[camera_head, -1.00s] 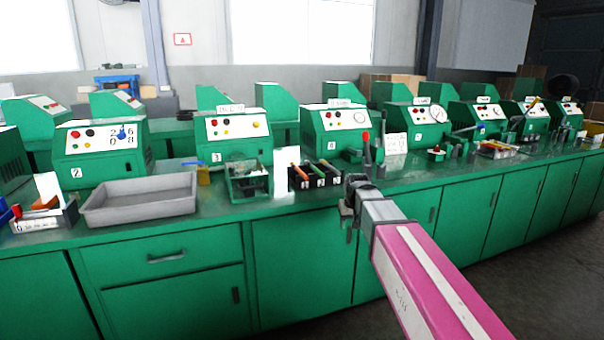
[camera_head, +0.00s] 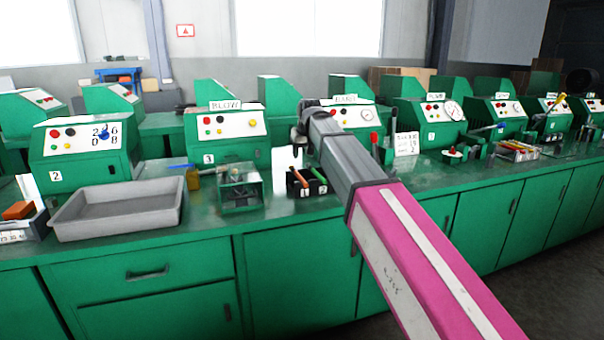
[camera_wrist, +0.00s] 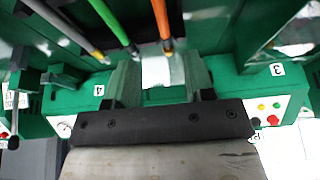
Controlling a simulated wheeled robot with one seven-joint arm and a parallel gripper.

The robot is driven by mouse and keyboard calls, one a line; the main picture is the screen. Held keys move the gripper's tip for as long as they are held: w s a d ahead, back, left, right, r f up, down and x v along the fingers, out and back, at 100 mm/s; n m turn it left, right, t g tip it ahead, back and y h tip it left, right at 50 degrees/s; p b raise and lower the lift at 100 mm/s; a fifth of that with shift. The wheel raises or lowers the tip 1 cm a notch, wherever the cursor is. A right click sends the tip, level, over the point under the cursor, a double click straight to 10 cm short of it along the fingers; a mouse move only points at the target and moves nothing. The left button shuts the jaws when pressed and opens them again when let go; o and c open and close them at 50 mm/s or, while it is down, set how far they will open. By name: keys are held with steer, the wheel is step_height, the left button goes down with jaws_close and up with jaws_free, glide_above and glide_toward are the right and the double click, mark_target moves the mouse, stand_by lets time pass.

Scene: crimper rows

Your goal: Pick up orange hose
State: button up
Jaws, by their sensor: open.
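The orange hose (camera_head: 299,177) stands in a small black numbered rack (camera_head: 306,189) on the green bench, beside a green hose (camera_head: 317,174). My gripper (camera_head: 299,150) is above the bench, close to the rack in the picture. In the wrist view the orange hose (camera_wrist: 161,18) comes down from the top edge, with its tip just above the gap between the two fingers of my gripper (camera_wrist: 160,77). The fingers are apart with nothing between them. The green hose (camera_wrist: 112,22) and a grey-and-yellow one (camera_wrist: 72,30) lie to its left.
A green open box (camera_head: 240,194) stands left of the rack, and a grey tray (camera_head: 116,212) farther left. Green machines (camera_head: 226,137) line the back of the bench. A handwritten card (camera_head: 406,144) stands to the right.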

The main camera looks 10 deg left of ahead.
glide_above(299, 175)
steer(key=d, duration=0.1)
steer(key=f, duration=0.4)
steer(key=shift+s+f, duration=0.35)
steer(key=shift+s, duration=0.05)
steer(key=shift+s+x, duration=0.2)
steer(key=shift+x, duration=1.2)
steer(key=shift+s+x, duration=0.2)
steer(key=shift+x, duration=1.2)
steer(key=shift+f, duration=0.1)
jaws_close()
